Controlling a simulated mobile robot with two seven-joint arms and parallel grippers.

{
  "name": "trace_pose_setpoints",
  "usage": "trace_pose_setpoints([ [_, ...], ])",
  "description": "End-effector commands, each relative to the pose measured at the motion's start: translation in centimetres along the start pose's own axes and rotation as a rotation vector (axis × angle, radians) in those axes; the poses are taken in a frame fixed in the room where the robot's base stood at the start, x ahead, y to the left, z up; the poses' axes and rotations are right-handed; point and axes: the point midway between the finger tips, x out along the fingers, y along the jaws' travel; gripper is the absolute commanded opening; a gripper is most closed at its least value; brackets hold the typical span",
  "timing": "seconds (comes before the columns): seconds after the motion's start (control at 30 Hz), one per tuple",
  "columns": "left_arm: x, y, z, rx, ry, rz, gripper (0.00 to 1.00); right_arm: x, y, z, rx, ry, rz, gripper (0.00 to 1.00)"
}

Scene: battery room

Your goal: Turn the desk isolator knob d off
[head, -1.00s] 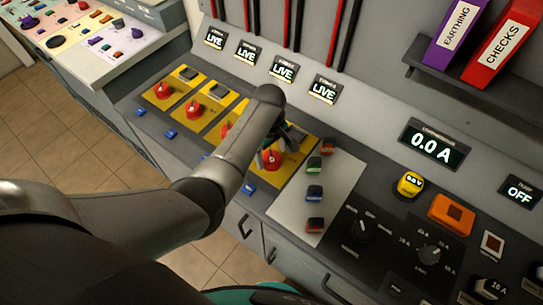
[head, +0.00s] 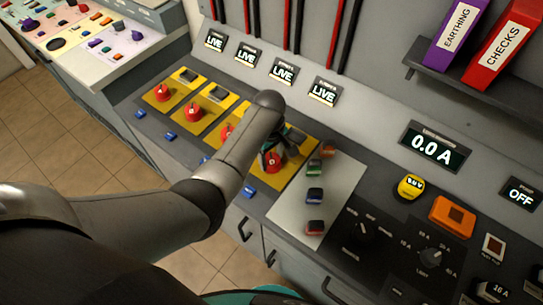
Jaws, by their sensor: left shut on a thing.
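The desk isolator knob d (head: 272,161) is the red rotary knob on the rightmost yellow plate (head: 298,165), nearest me in the row. My left gripper (head: 276,151) reaches down over this knob from above. Its fingers are at the knob and are shut on it, partly hidden behind my own forearm and wrist. The exact angle of the knob cannot be made out. The display above this plate (head: 323,92) reads LIVE. My right gripper is not in view.
Other red knobs (head: 193,113) on yellow plates stand to the left. A pale panel (head: 338,192) with coloured blocks lies just right of knob d. A meter (head: 435,146) reads 0.0 A. A shelf (head: 465,95) holds binders.

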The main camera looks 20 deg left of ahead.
Motion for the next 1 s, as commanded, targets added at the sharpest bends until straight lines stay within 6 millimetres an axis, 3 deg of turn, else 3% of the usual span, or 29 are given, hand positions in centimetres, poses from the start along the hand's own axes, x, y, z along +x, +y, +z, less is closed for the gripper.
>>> trace_pose_setpoints([
  [0.23,0.0,-0.1,0.0,0.000,0.000,-0.002,0.07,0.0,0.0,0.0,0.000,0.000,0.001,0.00],
  [0.57,-0.1,-0.1,0.0,0.054,-0.003,-0.004,0.07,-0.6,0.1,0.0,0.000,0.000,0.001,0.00],
  [1.0,-0.2,-0.1,-0.1,0.395,-0.012,-0.005,0.07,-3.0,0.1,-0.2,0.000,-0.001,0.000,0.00],
])
